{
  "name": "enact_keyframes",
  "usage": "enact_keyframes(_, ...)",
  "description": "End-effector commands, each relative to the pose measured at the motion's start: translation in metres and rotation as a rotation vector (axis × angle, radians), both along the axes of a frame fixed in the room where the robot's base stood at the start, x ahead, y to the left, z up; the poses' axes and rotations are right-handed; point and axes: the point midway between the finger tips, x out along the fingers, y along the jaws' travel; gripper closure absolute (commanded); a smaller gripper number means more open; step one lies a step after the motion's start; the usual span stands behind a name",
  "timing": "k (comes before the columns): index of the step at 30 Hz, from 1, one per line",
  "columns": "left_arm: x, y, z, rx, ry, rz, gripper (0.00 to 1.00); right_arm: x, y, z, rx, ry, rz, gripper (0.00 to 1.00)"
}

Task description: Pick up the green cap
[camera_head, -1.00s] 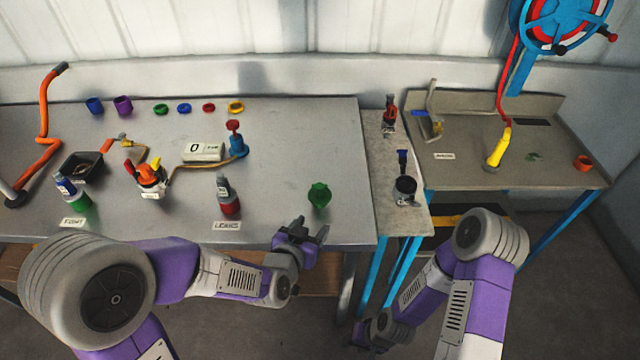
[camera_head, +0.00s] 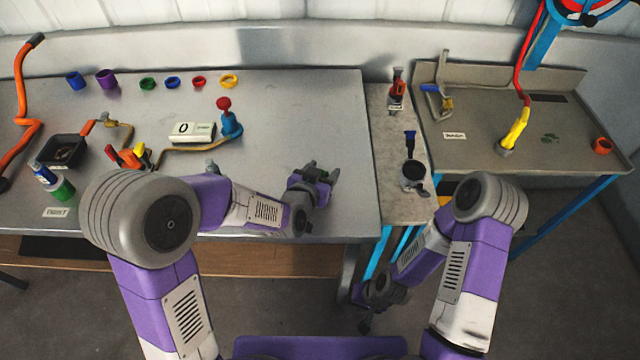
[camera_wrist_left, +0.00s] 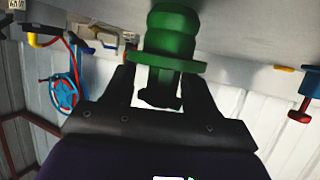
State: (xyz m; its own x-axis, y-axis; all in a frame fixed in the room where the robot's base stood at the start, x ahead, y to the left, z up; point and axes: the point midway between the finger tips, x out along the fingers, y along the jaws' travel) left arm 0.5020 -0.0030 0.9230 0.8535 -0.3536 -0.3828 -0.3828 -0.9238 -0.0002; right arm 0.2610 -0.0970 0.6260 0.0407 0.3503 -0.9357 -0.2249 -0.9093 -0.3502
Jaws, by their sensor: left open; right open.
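The green cap (camera_wrist_left: 172,42) shows in the left wrist view as a knobbed green piece with a wide flange. Its lower part reaches between the two dark fingers of my left gripper (camera_wrist_left: 158,85). The fingers are open around it, and I cannot tell whether either touches it. In the head view, my left gripper (camera_head: 319,178) is at the front right of the metal bench and hides most of the cap. My right gripper (camera_head: 367,310) is low, in front of the benches, apart from any object.
Coloured rings and cups, such as a green ring (camera_head: 148,83), line the back of the metal bench (camera_head: 300,115). A white display block (camera_head: 192,132) and a blue valve with a red knob (camera_head: 224,104) stand left of my gripper. The bench's right part is clear.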

Motion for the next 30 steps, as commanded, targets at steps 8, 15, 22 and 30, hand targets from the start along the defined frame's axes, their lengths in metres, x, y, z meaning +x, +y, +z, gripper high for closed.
enact_keyframes(8, 0.003, -0.001, -0.001, -0.001, 0.0, 0.0, 0.45, 0.0, 0.0, 0.0, 0.0, 0.0, 0.0, 0.57)
enact_keyframes(15, 0.003, -0.001, -0.001, 0.0, 0.0, 0.0, 0.82, 0.0, 0.0, 0.0, 0.0, 0.0, 0.0, 0.57)
enact_keyframes(22, 0.003, -0.001, -0.001, 0.0, 0.0, 0.0, 1.0, 0.0, 0.0, 0.0, 0.0, 0.0, 0.0, 0.57)
enact_keyframes(30, 0.003, -0.001, 0.018, -0.002, -0.004, 0.0, 1.0, 0.0, 0.0, 0.007, 0.0, 0.0, 0.0, 0.57)
